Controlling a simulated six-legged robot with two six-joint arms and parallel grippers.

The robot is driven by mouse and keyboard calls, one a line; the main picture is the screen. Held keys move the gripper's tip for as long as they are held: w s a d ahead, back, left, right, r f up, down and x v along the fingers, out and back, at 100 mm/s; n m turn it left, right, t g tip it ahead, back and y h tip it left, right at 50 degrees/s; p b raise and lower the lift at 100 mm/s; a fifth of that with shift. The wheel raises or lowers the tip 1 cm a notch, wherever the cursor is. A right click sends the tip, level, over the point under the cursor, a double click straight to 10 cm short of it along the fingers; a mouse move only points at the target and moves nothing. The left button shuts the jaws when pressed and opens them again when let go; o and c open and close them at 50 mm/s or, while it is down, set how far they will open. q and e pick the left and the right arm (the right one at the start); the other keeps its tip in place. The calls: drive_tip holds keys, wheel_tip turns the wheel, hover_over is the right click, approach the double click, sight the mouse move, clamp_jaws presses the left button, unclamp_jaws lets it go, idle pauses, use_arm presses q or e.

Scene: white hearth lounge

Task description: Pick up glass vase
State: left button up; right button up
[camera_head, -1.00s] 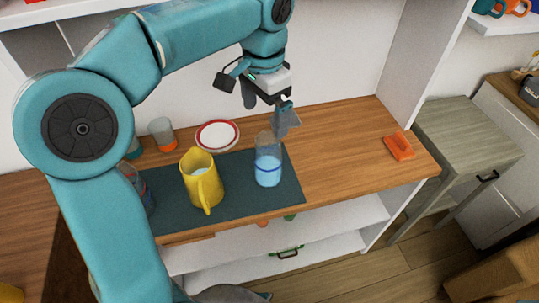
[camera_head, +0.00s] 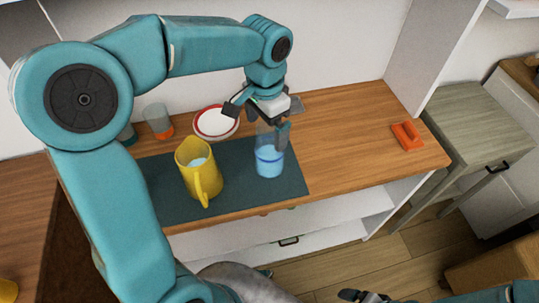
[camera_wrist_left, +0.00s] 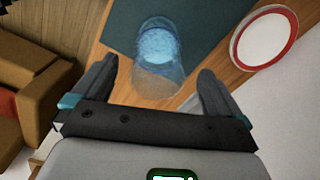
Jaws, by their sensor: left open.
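The glass vase (camera_head: 269,160) is a clear, upright cylinder with blue liquid and a dark blue band. It stands on the dark mat's right part, and shows in the left wrist view (camera_wrist_left: 158,45). My left gripper (camera_head: 274,124) is open at the vase's top, pointing down. In the left wrist view its fingers lie on either side of the vase's near end, with the vase between them; whether they touch it I cannot tell. At the bottom edge of the head view a dark part, seemingly my right gripper (camera_head: 362,296), shows only partly.
A yellow pitcher (camera_head: 194,176) stands left of the vase on the dark mat (camera_head: 235,185). A red-rimmed white plate (camera_head: 212,124) and an orange-bottomed glass (camera_head: 158,121) are behind. An orange object (camera_head: 407,136) lies at the right. The wooden counter (camera_head: 345,135) between is clear.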

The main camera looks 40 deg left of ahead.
sight(270, 150)
use_arm(q)
drive_tip(key=f, duration=0.5)
drive_tip(key=shift+w+d+f, duration=0.15)
drive_tip(key=shift+w+f, duration=0.05)
drive_tip(key=shift+w, duration=0.15)
drive_tip(key=c, duration=1.7)
drive_tip(key=shift+r, duration=0.1)
clamp_jaws()
